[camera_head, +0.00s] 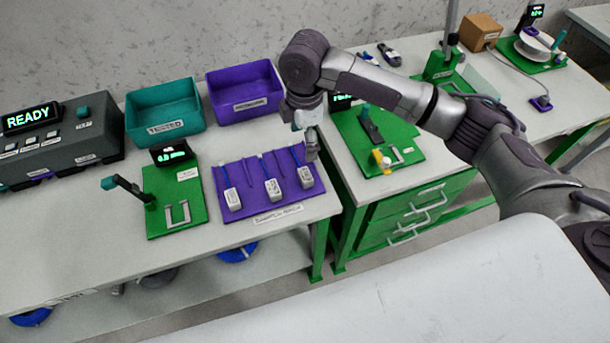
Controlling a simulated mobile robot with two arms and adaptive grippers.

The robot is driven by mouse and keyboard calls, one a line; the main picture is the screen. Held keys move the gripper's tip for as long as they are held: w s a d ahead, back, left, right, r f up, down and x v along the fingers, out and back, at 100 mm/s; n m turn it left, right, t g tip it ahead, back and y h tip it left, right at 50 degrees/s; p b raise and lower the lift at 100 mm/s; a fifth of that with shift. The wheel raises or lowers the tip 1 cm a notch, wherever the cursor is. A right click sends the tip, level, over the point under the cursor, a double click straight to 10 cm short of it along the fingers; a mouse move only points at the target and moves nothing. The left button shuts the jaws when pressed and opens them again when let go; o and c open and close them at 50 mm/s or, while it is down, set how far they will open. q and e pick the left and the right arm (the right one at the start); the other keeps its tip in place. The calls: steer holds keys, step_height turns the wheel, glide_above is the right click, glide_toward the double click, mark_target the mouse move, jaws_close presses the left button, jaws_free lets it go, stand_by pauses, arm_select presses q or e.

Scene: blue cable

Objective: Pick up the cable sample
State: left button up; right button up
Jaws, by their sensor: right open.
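Three cable samples lie in a row on a purple mat (250,207) on the table. Each has a white block-shaped end with a label and a thin cable running back: the left one (232,200), the middle one (272,190) and the right one (306,178). My right gripper (311,150) points down over the right edge of the mat, just behind the right sample's white end. It is open. Its fingers are small in the view and partly cover that sample's cable; I cannot tell whether they touch it. My left gripper is not in view.
A teal bin (164,112) and a purple bin (246,92) stand behind the mat. Another green fixture (405,178) stands on the right bench.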

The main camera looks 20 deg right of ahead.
glide_above(305, 174)
steer(key=f, duration=0.5)
steer(key=f+p, duration=0.1)
steer(key=f, duration=0.1)
steer(key=shift+w+d+f, duration=0.15)
steer(key=shift+w+f, duration=0.1)
steer(key=shift+f, duration=0.05)
steer(key=f, duration=0.1)
steer(key=f+p, duration=0.1)
steer(key=f, duration=0.2)
steer(key=shift+s+f, duration=0.35)
steer(key=shift+f, duration=0.4)
steer(key=c, duration=1.3)
steer(key=shift+r, duration=0.1)
